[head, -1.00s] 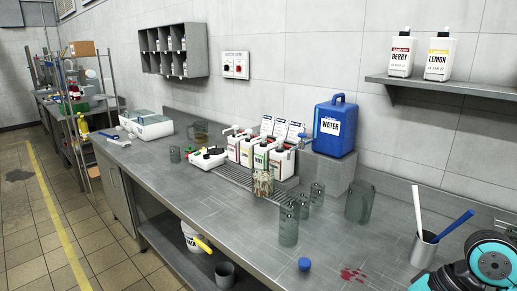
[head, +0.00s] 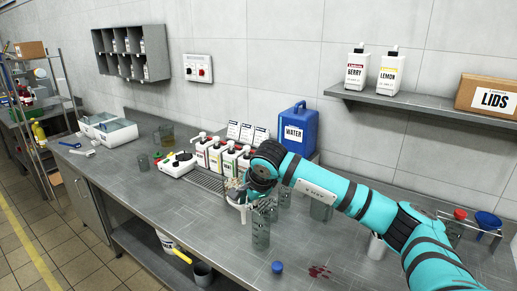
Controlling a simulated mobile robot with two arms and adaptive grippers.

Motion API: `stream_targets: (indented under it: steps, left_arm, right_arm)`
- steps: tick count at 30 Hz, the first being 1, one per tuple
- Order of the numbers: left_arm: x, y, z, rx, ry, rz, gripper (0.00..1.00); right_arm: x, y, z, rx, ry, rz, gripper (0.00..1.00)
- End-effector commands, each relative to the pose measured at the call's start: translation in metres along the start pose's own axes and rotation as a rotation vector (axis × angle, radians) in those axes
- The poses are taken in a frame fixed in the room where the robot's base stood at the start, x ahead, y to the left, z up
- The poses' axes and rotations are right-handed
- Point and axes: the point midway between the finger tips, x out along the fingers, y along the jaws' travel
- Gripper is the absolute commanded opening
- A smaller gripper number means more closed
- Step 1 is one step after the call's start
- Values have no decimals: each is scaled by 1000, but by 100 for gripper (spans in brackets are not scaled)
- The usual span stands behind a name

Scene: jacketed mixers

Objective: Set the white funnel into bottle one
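Several white labelled bottles (head: 215,155) with pump tops stand in a row by the wall; I cannot read which is bottle one. My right gripper (head: 238,194) reaches in from the right, low over the counter in front of that row. My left gripper is out of view.
A blue water jug (head: 297,130) stands behind my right arm. A rack at right holds a blue funnel-like piece (head: 487,221) and a red one (head: 460,214). A blue cap (head: 277,267) and a red spill (head: 319,272) lie at the front of the counter (head: 200,225).

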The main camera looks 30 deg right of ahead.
Motion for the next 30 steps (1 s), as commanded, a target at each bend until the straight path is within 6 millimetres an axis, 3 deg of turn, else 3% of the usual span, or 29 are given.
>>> stream_targets:
  steps: [1, 3, 9, 18, 30]
  left_arm:
    - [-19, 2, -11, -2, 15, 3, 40]
    - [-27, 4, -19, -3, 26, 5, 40]
    - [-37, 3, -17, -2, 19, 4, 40]
    - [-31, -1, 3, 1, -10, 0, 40]
    - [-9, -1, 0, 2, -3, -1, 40]
  right_arm:
    - [-16, -26, -11, 99, 56, -7, 0]
    - [-23, -45, -27, 222, 124, -12, 0]
    - [-32, -72, -52, 410, 228, -18, 0]
    - [-24, -69, -56, 435, 241, -17, 0]
    - [5, -52, -57, 433, 240, -17, 0]
